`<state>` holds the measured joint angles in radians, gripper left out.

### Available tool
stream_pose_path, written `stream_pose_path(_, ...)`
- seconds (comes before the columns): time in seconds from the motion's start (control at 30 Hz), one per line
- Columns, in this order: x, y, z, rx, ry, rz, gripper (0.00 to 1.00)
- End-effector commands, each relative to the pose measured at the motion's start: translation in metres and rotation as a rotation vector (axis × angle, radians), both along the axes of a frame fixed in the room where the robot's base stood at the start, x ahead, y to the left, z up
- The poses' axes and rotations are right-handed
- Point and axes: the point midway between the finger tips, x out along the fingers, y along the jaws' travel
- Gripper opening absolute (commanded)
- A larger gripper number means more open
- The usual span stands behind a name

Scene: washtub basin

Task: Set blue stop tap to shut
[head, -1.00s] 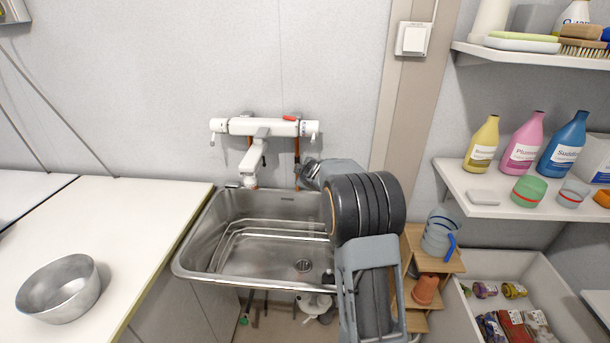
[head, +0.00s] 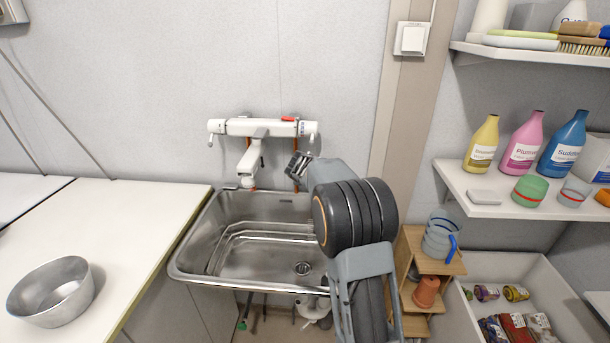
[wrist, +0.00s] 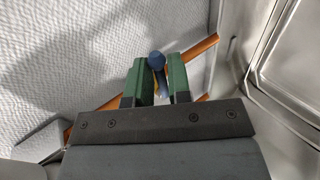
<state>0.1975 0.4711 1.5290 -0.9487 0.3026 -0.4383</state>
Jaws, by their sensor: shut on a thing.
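The blue stop tap (wrist: 157,60) shows in the wrist view as a rounded blue end between the two green fingers of my gripper (wrist: 160,82). My gripper is shut on it. An orange-brown pipe (wrist: 200,48) runs slantwise just behind the tap. In the head view my gripper (head: 296,166) is at the wall, right of the white spout and above the basin's back rim. The tap is hidden there behind the gripper. I cannot tell the tap's exact setting.
The white wall mixer (head: 262,127) with a red tab (head: 289,119) is just above my gripper. The steel basin (head: 225,270) lies below. A counter with a metal bowl (head: 50,290) is at left; shelves with bottles (head: 563,145) are at right.

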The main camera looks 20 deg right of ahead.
Motion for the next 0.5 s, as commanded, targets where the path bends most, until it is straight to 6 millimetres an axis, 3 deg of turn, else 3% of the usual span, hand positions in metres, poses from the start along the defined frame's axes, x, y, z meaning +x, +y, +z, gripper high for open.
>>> stream_pose_path(0.5, 0.0004, 0.0009, 0.0019, -0.042, 0.024, 0.002, 0.0)
